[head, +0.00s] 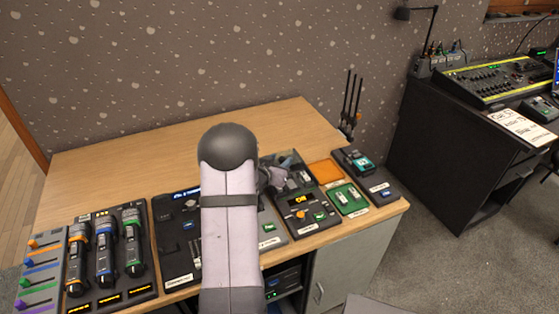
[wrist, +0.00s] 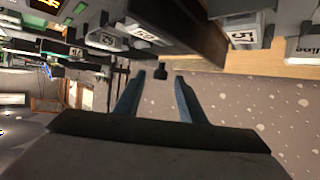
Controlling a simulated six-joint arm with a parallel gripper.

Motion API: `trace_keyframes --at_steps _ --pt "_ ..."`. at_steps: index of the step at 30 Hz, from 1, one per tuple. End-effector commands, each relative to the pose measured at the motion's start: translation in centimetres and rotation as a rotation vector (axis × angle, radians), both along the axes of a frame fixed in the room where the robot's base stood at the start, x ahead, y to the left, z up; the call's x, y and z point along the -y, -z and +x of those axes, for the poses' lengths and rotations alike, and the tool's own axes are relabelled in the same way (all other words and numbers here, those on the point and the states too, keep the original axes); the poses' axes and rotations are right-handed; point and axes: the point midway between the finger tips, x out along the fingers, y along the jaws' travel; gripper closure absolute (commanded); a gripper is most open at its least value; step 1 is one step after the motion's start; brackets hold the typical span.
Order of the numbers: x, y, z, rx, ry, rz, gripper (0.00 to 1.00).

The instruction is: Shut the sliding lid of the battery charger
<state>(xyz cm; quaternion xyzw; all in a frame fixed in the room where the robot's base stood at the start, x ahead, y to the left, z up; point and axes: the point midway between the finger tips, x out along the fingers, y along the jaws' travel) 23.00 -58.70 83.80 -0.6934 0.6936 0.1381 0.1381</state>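My gripper (head: 270,180) is in the head view at the right part of the desk, low over a dark unit, partly behind my own arm. This unit, apparently the battery charger (head: 300,212), has an orange-lit display and a dark, see-through-looking panel at its back, perhaps the sliding lid (head: 284,159). How far the lid is open cannot be told. In the wrist view my gripper (wrist: 160,76) has its two blue fingers apart. A small dark piece (wrist: 160,73) shows between the fingertips; whether it is near or far is unclear. Numbered blocks (wrist: 143,34) show at the top.
Torches in a rack (head: 105,255) and a fader panel (head: 40,280) stand left on the wooden desk (head: 120,165). A green tray (head: 347,198) and a dark unit (head: 368,175) lie right of the charger. Antennas (head: 350,105) rise behind. The desk's back left is clear.

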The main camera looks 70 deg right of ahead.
Motion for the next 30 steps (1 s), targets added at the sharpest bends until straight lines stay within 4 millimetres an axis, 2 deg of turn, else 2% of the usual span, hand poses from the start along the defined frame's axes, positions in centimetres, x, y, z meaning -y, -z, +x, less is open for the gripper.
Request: trace_keyframes --at_steps 10,11,15,23,30 --pt "0.4 0.1 0.0 0.0 0.0 0.0 0.63" --pt "0.4 0.1 0.0 0.0 0.0 0.0 0.66" --pt "0.3 0.1 0.0 0.0 0.0 0.0 0.99" --pt "0.0 0.2 -0.4 0.0 0.001 0.0 1.0" --pt "-2.6 0.3 -3.1 -0.002 0.002 0.0 1.0"
